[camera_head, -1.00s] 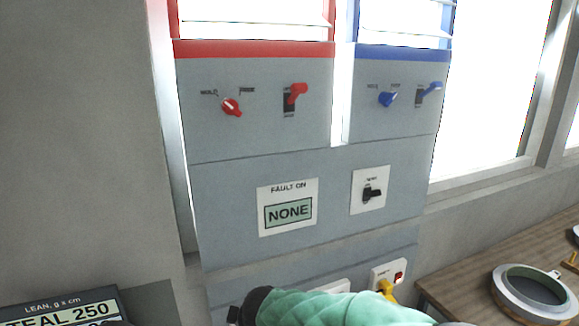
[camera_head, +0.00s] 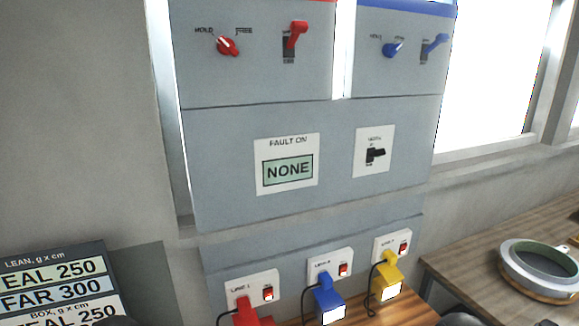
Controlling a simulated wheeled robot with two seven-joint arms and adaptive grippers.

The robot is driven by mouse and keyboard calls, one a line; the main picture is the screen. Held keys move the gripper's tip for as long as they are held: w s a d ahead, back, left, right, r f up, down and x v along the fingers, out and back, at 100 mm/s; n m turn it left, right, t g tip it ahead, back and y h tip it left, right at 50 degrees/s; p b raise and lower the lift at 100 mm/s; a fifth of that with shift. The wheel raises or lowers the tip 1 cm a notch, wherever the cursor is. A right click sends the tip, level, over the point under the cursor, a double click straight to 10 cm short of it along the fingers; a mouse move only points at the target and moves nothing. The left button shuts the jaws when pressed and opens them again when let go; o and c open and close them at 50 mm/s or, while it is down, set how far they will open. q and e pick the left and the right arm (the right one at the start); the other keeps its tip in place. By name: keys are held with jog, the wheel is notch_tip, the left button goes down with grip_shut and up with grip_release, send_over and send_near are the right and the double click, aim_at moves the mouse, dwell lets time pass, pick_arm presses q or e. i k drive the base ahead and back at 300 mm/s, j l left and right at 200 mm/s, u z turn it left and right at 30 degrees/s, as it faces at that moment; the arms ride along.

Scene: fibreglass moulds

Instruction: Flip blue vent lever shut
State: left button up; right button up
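Small lettering by the slot is too small to read. A blue knob (camera_head: 392,49) sits just to its left, beside HOLD and a second, blurred label. Nothing touches the lever. I cannot make out either gripper; only dark shapes, too cropped to identify, show at the bottom edge.
A red knob (camera_head: 227,46) and red lever (camera_head: 296,34) are on the left half. Below are a FAULT ON display (camera_head: 288,169) reading NONE and a black switch (camera_head: 375,156). A round mould (camera_head: 540,270) lies on the right bench.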

aim_at(440, 37)
jog(key=i+l+u, duration=0.2)
jog(key=l, duration=0.45)
jog(key=i+l+u, duration=0.2)
jog(key=l, duration=0.45)
jog(key=l+u, duration=0.2)
jog(key=l, duration=0.5)
